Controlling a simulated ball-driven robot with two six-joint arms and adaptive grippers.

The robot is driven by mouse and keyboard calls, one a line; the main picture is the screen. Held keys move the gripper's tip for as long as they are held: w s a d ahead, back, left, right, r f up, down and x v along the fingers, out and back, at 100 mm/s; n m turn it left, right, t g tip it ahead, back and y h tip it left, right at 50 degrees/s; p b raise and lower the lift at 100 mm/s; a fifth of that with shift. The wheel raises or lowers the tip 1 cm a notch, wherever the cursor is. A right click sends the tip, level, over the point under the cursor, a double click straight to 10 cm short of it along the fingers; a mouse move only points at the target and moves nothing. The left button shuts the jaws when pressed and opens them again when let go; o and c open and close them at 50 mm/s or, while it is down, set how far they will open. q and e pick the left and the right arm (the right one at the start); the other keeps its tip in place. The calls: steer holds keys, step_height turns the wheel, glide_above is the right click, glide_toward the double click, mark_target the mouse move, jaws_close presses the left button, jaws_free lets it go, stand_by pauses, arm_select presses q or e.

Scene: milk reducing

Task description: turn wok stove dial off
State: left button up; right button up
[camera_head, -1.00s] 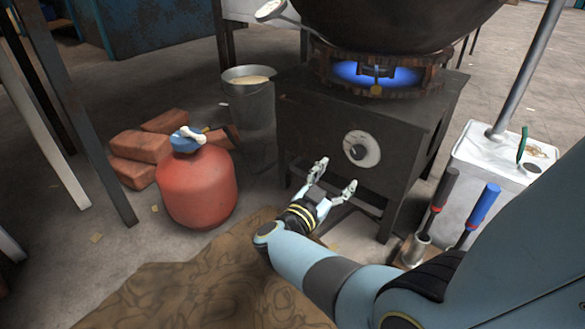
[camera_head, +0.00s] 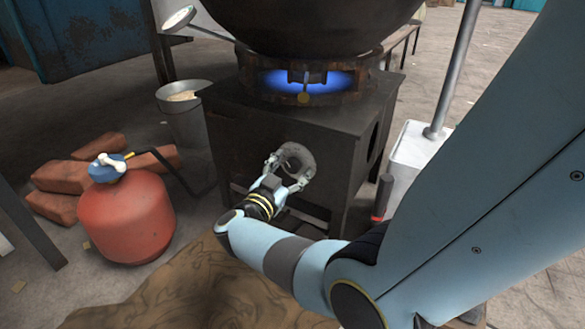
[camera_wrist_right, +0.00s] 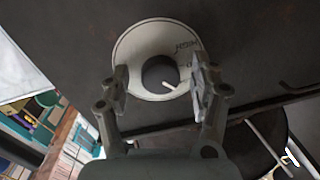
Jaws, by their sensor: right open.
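The stove dial (camera_wrist_right: 158,72) is a dark round knob with a white pointer on a pale round plate (camera_wrist_right: 150,38), on the front of the dark stove (camera_head: 225,135). My right gripper (camera_head: 287,176) is at the dial in the head view and partly covers it. In the right wrist view the open fingers (camera_wrist_right: 160,85) stand on either side of the knob, with gaps to it. The pointer aims down and right in that view. A blue flame (camera_head: 325,82) burns under the dark wok (camera_head: 310,25). My left gripper is not in view.
A red gas bottle (camera_head: 125,215) stands left of the stove, with bricks (camera_head: 60,175) behind it. A metal bucket (camera_head: 187,115) stands by the stove's left side. A white container (camera_head: 410,155) stands to the right.

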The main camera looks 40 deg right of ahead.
steer(key=c, duration=1.2)
steer(key=shift+f+m+h, duration=0.1)
steer(key=shift+m+h, duration=0.2)
steer(key=shift+m, duration=3.8)
steer(key=shift+a, duration=0.1)
